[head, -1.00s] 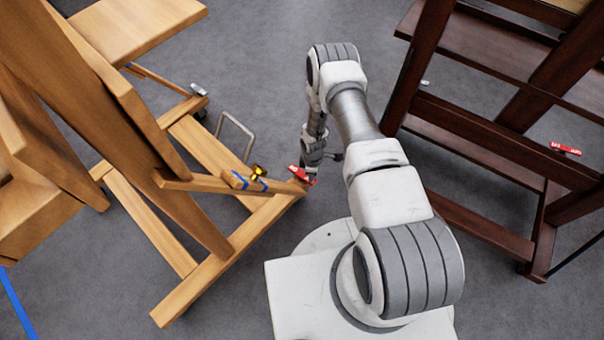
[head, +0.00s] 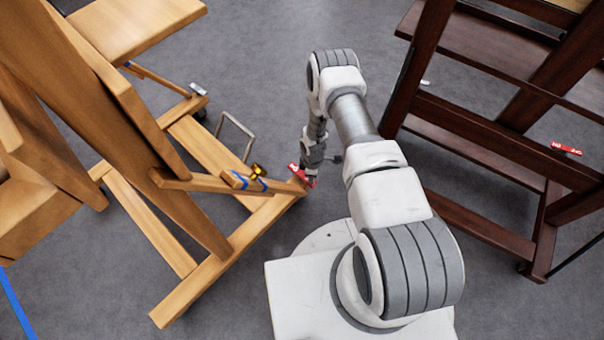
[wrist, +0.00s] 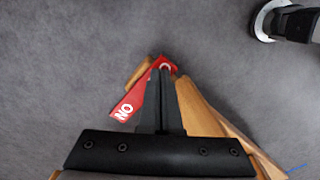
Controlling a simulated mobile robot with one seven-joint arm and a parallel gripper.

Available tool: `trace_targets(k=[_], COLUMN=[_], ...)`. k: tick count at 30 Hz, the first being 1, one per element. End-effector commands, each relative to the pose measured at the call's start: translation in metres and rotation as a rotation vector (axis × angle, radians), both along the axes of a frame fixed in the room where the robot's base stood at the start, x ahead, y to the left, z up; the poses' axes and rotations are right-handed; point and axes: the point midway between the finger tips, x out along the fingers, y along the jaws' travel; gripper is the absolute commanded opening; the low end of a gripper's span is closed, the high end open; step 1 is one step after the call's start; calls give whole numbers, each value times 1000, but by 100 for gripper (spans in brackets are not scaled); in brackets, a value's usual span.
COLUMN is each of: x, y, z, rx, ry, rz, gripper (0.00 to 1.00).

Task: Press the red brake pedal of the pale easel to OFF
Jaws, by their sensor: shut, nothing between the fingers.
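The pale easel (head: 190,290) of light wood stands at the left in the head view. Its red brake pedal (head: 295,170) is at the near right corner of its base. In the wrist view the pedal (wrist: 133,98) runs diagonally, with white ON lettering, seen upside down, on its lower left end. My gripper (wrist: 165,73) is shut and empty, with its fingertips over the pedal's other end. They partly cover the lettering there; a white O shows beside them. In the head view my gripper (head: 311,180) is at the pedal, pointing down. Contact cannot be made out for certain.
A dark brown easel (head: 490,215) with its own red pedal (head: 566,149) stands at the right. A yellow knob (head: 257,171) and blue tape are on the pale easel's beam. A grey metal loop (head: 237,128) rises behind it.

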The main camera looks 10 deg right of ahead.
Motion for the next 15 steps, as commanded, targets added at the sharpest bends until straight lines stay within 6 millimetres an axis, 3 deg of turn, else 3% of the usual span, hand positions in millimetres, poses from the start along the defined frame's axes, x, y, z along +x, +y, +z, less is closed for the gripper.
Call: trace_targets(k=[7,15], x=[0,0], y=[0,0], z=[2,23], rx=[0,0], ry=[0,0], rz=[0,-1], gripper=[0,0])
